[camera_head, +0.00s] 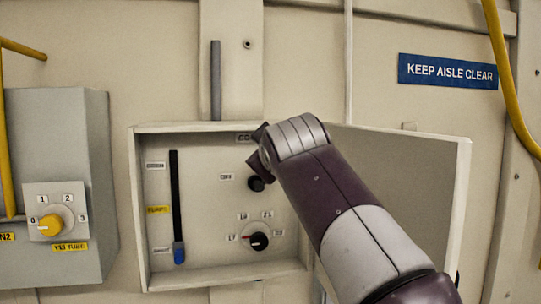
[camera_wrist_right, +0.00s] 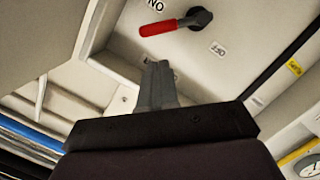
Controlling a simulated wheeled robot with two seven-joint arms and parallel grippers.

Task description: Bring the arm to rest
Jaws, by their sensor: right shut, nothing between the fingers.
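My right arm (camera_head: 345,215) comes in from the lower right of the head view, its wrist in front of the open wall cabinet (camera_head: 215,278). My left gripper is in neither view.
The cabinet's door (camera_head: 408,190) stands open on the right, behind my arm. A grey box with a yellow knob (camera_head: 50,225) is at left.

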